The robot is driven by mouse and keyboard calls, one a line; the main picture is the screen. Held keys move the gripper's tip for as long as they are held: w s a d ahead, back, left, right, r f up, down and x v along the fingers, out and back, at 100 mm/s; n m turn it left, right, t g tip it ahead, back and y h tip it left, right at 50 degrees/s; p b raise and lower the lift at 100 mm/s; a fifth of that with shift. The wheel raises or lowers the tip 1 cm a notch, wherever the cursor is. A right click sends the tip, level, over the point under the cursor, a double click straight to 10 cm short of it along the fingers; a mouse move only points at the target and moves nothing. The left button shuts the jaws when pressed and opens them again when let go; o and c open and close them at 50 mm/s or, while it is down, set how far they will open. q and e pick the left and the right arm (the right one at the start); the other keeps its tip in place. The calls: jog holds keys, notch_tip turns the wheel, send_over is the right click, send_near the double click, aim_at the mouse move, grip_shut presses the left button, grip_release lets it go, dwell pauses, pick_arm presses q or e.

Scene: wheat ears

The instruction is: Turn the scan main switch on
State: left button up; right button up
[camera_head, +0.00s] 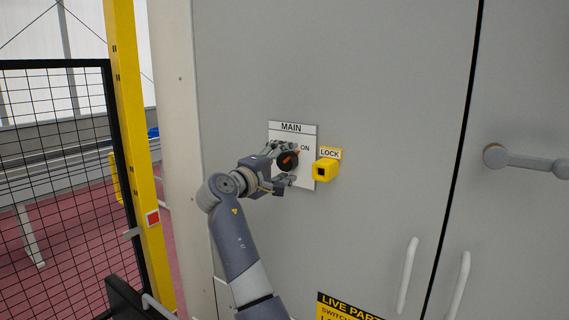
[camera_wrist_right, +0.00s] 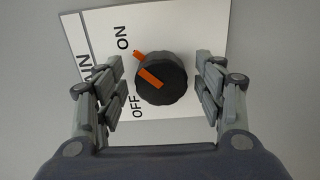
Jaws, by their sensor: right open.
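The main switch is a black round knob with orange pointer marks (camera_wrist_right: 162,80) on a white plate (camera_wrist_right: 186,28) marked ON and OFF. The orange marks slant up-left in the wrist view, more toward ON than OFF. In the head view the knob (camera_head: 288,160) sits under the word MAIN, its orange mark slanting up-right toward ON. My right gripper (camera_wrist_right: 163,82) is open, with its fingers on both sides of the knob and gaps showing in the wrist view. In the head view the right gripper (camera_head: 291,165) partly hides the plate. My left gripper is not in view.
A yellow LOCK block (camera_head: 325,169) sticks out just right of the plate. The grey cabinet door (camera_head: 380,80) has long handles (camera_head: 408,275) lower right and a lever (camera_head: 525,160) on the neighbouring door. A yellow post (camera_head: 135,130) and black mesh fence (camera_head: 60,180) stand left.

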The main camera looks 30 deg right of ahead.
jog(key=v, duration=1.2)
jog(key=shift+d+f, duration=0.1)
jog(key=shift+f, duration=0.05)
